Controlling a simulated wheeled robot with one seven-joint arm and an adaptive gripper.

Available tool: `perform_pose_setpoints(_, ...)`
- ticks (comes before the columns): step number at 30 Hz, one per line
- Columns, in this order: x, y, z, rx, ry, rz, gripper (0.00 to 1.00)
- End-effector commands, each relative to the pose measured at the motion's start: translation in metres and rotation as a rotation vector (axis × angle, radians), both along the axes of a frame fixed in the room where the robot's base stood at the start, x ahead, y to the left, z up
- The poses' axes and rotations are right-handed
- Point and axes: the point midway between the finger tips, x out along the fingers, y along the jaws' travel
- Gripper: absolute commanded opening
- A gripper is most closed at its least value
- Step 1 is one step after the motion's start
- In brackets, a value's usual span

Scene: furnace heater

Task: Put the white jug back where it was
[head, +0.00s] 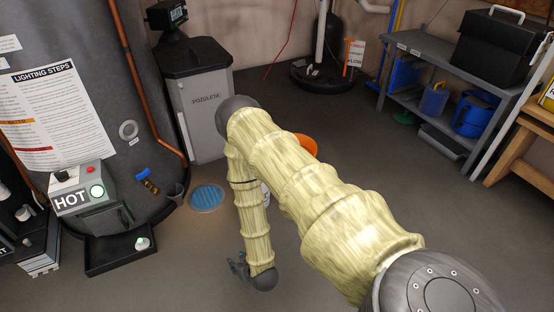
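A small white container with a green top (142,243) sits in the black tray (122,252) at the foot of the heater; I cannot tell whether it is the white jug. A sliver of something white (266,195) shows between my arm links, mostly hidden, so I cannot tell what it is. My gripper (238,266) is low, at the end of my forearm, right of the tray and apart from it. It is small and dark; its finger opening is unclear, and I see no jug in it.
The heater (98,100) with its HOT control box (85,197) fills the left. A round blue floor drain (207,197) lies before the grey cabinet (200,108). An orange bucket (306,144) is partly behind my arm. A shelf (425,60) stands right; floor between is clear.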

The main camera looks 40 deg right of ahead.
Motion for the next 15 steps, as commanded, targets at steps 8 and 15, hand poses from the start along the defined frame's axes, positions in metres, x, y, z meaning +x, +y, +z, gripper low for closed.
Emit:
perform_pose_setpoints(8, -0.176, 0.037, 0.054, 0.005, 0.570, 0.087, 0.35)
perform_pose_setpoints(15, -0.254, 0.033, 0.095, -0.020, 0.797, 0.089, 0.35)
